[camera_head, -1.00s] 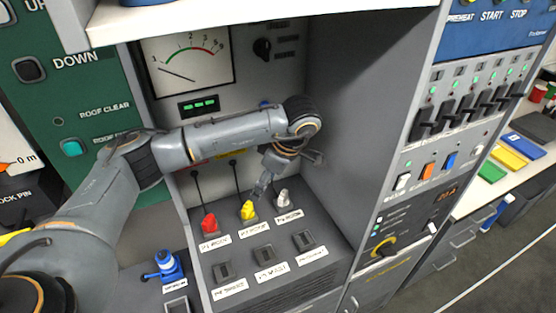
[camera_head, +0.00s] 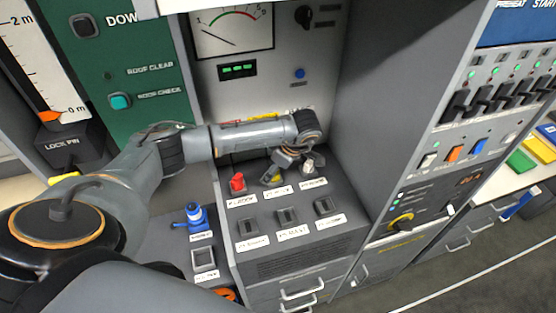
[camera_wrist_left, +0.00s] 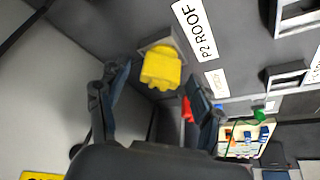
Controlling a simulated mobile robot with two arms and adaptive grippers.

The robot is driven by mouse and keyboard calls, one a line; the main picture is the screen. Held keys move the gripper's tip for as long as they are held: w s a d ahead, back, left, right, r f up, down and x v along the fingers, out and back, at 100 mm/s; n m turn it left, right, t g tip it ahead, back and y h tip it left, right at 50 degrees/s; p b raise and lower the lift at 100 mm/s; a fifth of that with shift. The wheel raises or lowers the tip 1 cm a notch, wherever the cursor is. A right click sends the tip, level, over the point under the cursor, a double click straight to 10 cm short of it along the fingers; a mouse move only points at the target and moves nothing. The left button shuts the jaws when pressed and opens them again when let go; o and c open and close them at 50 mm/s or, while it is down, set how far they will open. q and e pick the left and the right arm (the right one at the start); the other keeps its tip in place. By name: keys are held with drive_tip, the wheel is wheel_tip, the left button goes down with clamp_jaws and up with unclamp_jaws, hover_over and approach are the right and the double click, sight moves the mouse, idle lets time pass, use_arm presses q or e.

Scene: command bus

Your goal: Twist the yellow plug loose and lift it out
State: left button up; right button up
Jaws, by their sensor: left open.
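The yellow plug (camera_head: 271,179) sits in its socket on the sloped grey panel, between a red plug (camera_head: 237,183) and a white plug (camera_head: 308,166). My left gripper (camera_head: 280,168) is close above it and partly covers it in the head view. In the left wrist view the yellow plug (camera_wrist_left: 160,68) stands in a square socket beside the "P2 ROOF" label (camera_wrist_left: 196,28). The left gripper's open fingers (camera_wrist_left: 160,82) lie apart on either side of the line to the plug, with the plug at or just beyond the tips. Contact cannot be told. My right gripper is not in view.
Several dark sockets (camera_head: 287,217) line the panel's front row. A blue plug (camera_head: 196,215) stands on the lower ledge at left. A grey cabinet wall (camera_head: 375,110) rises to the right, and a gauge panel (camera_head: 232,32) stands behind.

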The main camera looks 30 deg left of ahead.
use_arm(q)
drive_tip(key=shift+a+f, duration=0.1)
drive_tip(key=shift+f, duration=0.15)
drive_tip(key=c, duration=1.3)
drive_tip(key=shift+o, duration=0.2)
drive_tip(key=n+g+b, duration=0.1)
drive_tip(key=n, duration=0.2)
drive_tip(key=shift+n+g, duration=0.3)
drive_tip(key=shift+n, duration=0.1)
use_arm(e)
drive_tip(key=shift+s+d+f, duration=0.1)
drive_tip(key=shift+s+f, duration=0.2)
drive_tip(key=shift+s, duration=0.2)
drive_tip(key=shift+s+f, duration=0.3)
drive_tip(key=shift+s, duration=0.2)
